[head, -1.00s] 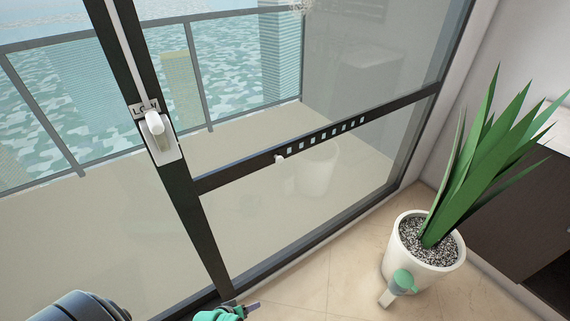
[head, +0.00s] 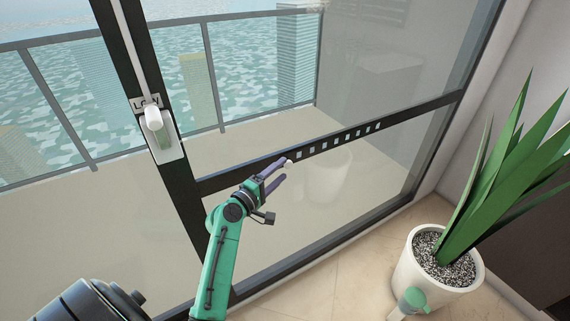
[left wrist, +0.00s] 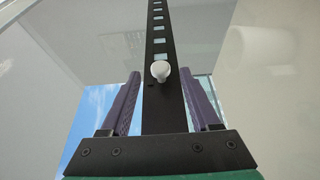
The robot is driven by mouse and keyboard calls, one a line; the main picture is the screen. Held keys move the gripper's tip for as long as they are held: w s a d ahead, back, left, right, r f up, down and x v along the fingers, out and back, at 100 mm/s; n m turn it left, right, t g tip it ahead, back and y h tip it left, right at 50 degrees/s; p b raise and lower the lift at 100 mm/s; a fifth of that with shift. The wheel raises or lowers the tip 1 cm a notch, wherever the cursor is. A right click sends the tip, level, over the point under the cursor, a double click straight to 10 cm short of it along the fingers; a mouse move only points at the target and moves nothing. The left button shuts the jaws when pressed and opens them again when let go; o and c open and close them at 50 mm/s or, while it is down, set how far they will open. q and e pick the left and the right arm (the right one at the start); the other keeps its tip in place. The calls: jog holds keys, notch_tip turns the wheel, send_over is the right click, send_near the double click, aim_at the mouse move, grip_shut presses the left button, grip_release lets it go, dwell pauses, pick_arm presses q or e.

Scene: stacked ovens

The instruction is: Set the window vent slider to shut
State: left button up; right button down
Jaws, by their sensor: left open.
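The vent slider is a dark bar with a row of slots across the window frame, and its small white knob (head: 289,162) sits at the left end of the slots. My left gripper (head: 281,170) is open, with its purple fingers at the knob. In the left wrist view the white knob (left wrist: 160,71) shows centred between the two finger tips, with a gap on each side. The slotted bar (left wrist: 159,28) runs away upward from it. Several slots look open and light. My right gripper is not in view.
A white door handle (head: 157,130) is on the dark upright frame to the left. A potted plant (head: 442,265) stands on the floor at the right, with a small teal and white item (head: 413,299) in front. Glass fills the space above and below the bar.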

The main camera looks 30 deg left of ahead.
aim_at(286, 167)
pick_arm(q)
jog(key=w, duration=0.3)
jog(key=shift+d, duration=0.2)
jog(key=shift+f, duration=0.1)
grip_shut()
dwell(1.1)
